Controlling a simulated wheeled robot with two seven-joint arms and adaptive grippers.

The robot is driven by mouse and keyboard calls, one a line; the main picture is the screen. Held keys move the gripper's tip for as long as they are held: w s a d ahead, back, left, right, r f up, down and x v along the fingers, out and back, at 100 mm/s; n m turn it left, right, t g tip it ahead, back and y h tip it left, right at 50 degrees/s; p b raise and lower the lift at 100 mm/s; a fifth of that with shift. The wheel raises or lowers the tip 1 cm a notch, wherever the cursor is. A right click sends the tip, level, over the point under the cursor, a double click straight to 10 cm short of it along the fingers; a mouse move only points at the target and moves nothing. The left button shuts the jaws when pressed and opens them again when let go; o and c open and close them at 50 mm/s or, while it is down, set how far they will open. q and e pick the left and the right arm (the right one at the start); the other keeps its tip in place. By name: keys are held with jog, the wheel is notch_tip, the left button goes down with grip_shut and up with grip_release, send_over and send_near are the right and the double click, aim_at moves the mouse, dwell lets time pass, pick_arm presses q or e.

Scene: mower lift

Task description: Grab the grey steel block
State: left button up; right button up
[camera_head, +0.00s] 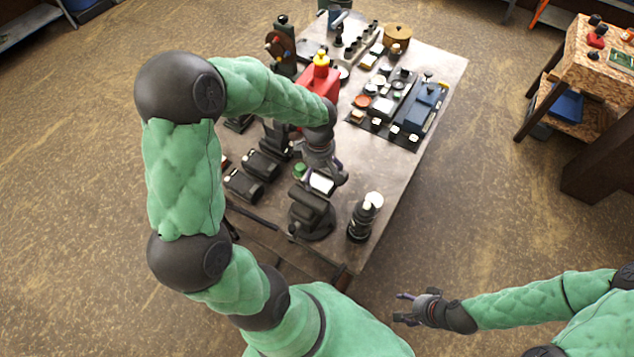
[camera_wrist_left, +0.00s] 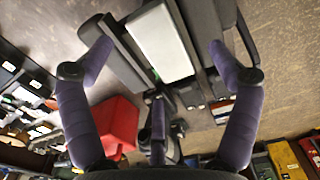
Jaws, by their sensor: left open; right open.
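The grey steel block (camera_wrist_left: 160,42) is a pale, light-grey bar between the dark jaws of a bench vise (camera_head: 312,222). In the head view a small pale face of the block (camera_head: 321,184) shows beside my left gripper (camera_head: 332,178). In the left wrist view my left gripper (camera_wrist_left: 158,55) is open, its purple fingers spread to either side of the block, with no clear contact. A third finger shows at the lower middle. My right gripper (camera_head: 401,308) is open and empty, off the table's front right side.
A red can (camera_head: 318,84) with a yellow top stands behind the left arm. A black bottle-like item (camera_head: 363,220) stands just right of the vise. Black boxes (camera_head: 243,185) lie to its left. Trays of parts (camera_head: 405,100) fill the back right; the right table strip is clear.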

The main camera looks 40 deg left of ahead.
aim_at(319, 179)
pick_arm(q)
jog(key=f, duration=0.3)
jog(key=shift+w+a+f, duration=0.1)
jog(key=shift+w+f, duration=0.15)
jog(key=shift+s, duration=0.1)
jog(key=c, duration=1.7)
jog(key=shift+o, duration=0.2)
jog(key=shift+r, duration=0.1)
